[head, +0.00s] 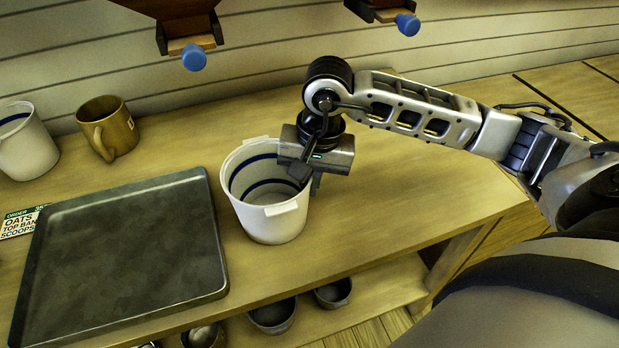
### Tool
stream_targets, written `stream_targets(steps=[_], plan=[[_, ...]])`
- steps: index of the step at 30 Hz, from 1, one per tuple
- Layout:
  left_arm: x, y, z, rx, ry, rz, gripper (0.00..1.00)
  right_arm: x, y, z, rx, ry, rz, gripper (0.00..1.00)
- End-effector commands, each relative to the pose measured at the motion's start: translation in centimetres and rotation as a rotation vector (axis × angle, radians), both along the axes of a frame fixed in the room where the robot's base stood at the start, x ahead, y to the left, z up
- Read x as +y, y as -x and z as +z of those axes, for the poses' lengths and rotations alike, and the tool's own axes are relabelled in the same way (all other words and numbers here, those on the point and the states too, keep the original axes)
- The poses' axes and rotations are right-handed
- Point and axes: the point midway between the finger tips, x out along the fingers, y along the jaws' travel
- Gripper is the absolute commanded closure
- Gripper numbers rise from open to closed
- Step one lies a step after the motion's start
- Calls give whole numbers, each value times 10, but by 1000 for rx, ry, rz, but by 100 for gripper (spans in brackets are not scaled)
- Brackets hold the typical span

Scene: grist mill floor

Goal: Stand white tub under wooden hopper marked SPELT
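A white tub (270,222) with blue bands inside stands upright on the wooden bench, right of the dark tray. My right gripper (309,180) points down at the right side of its rim. One finger seems to be inside the tub and the other outside; whether they press on the wall I cannot tell. Another white tub (27,150) stands at the far left, cut by the picture's edge. The undersides of two wooden hoppers show at the top, one left (187,28) and one right (380,10), each with a blue knob. No hopper label shows. My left gripper is out of view.
A dark metal tray (125,255) covers the bench's left front. Several bowls (273,314) sit on the lower shelf.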

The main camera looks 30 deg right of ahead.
Motion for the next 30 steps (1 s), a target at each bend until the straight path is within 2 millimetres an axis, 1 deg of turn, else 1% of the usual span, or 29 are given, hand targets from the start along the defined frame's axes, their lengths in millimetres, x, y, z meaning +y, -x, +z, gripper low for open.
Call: stream_targets(steps=[3, 7, 9, 10, 17, 20, 21, 23, 26, 30], plan=[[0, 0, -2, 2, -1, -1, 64, 0, 0, 0, -1, -2, 0, 100], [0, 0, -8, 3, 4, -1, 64, 0, 0, -5, -1, -1, 0, 100], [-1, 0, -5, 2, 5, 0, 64, 0, 0, -3, 1, -1, 0, 79], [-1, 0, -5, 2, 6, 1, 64, 0, 0, -3, 1, -1, 0, 74], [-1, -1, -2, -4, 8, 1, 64, 0, 0, -3, 1, -1, 0, 74], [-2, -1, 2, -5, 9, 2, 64, 0, 0, 1, 1, -1, 0, 74], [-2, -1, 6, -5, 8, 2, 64, 0, 0, 4, 1, -1, 0, 74], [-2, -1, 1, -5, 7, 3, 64, -1, 0, 8, -3, -2, 0, 74], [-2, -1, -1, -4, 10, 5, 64, -2, 1, 26, -7, -1, 1, 74], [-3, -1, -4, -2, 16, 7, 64, -5, 3, 57, -7, -1, 0, 74]])
